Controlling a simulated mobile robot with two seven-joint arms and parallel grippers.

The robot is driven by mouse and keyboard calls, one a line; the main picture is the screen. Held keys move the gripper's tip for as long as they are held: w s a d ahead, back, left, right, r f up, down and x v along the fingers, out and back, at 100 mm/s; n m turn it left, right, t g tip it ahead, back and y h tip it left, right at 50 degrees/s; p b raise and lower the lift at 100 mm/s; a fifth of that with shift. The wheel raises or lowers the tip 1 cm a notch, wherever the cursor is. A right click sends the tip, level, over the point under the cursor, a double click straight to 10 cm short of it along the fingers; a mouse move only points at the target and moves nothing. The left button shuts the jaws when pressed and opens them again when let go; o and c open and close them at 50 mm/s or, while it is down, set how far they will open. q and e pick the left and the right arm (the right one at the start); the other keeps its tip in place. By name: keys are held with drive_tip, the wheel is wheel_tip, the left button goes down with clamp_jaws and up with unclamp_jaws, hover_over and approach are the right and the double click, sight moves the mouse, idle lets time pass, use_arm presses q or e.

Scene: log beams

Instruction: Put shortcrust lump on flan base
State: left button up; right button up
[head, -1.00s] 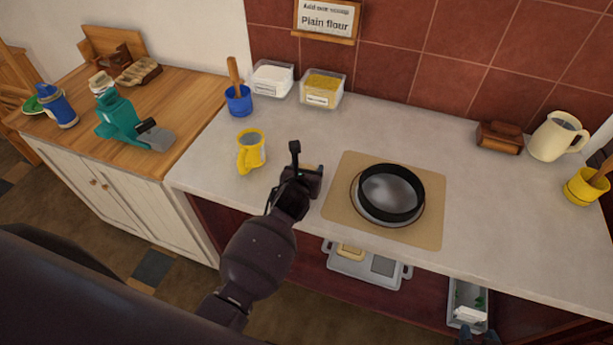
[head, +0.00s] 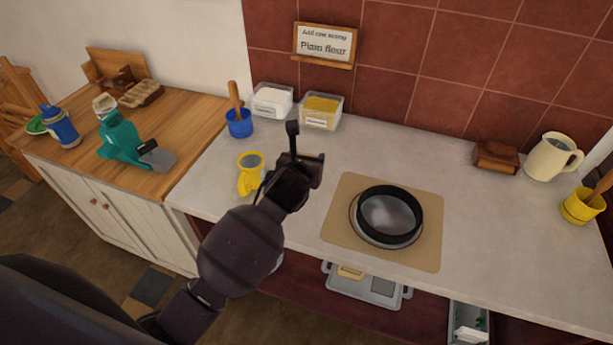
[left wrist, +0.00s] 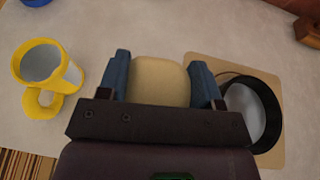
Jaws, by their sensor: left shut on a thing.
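My left gripper (head: 308,165) is over the counter, between the yellow mug and the tan mat. In the left wrist view its blue fingers (left wrist: 161,75) are shut on a pale beige shortcrust lump (left wrist: 159,84). In the head view the gripper mostly hides the lump. The flan base appears to be the round grey disc (head: 388,212) inside a black ring (head: 416,230), on the tan mat (head: 342,225) right of my gripper. The ring also shows at the right of the left wrist view (left wrist: 268,105). The lump is apart from the ring. My right gripper is out of view.
A yellow mug (head: 249,174) stands close left of my gripper. Behind are a blue pot (head: 239,124) and two clear tubs, one white-filled (head: 271,101), one yellow-filled (head: 321,112). A cream jug (head: 553,157) stands far right.

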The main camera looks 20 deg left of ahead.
use_arm(q)
wheel_tip(320, 180, up, 8)
drive_tip(key=shift+f, duration=0.2)
drive_tip(key=shift+s+r, duration=0.1)
drive_tip(key=shift+r, duration=0.2)
drive_tip(key=shift+s+d+r, duration=0.2)
drive_tip(key=shift+s+r, duration=0.2)
drive_tip(key=shift+s, duration=0.15)
drive_tip(key=shift+s+d+r, duration=0.15)
drive_tip(key=shift+s+r, duration=0.2)
drive_tip(key=shift+s, duration=0.15)
drive_tip(key=s+a+f+b, duration=0.1)
drive_tip(key=s+a+f, duration=0.1)
drive_tip(key=s, duration=0.2)
drive_tip(key=s+a+f+h+b, duration=0.1)
drive_tip(key=s+a+f, duration=0.1)
drive_tip(key=s, duration=0.2)
drive_tip(key=shift+s+f+m, duration=0.2)
drive_tip(key=shift+f+m, duration=0.2)
